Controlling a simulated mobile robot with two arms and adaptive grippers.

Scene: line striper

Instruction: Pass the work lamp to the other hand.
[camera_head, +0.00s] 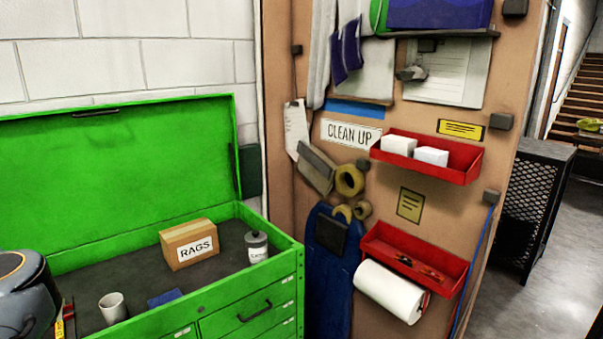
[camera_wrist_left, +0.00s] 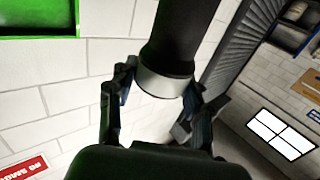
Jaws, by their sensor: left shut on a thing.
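The work lamp (camera_wrist_left: 168,60) is a black cylinder with a pale silver-white band at its near end. In the left wrist view it comes down from the top edge, tilted, and its far end is cut off. My left gripper (camera_wrist_left: 160,85) has one finger on each side of the pale end and is shut on the lamp. Neither the lamp's held end nor the left gripper can be made out in the head view. My right gripper is in neither view.
A green tool chest (camera_head: 270,268) with its lid up holds a RAGS box (camera_head: 189,244), a canister (camera_head: 257,246) and a cup (camera_head: 113,307). A board (camera_head: 406,200) with red trays (camera_head: 425,158) stands at right. A black mesh cabinet (camera_head: 530,195) is beyond, beside open floor.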

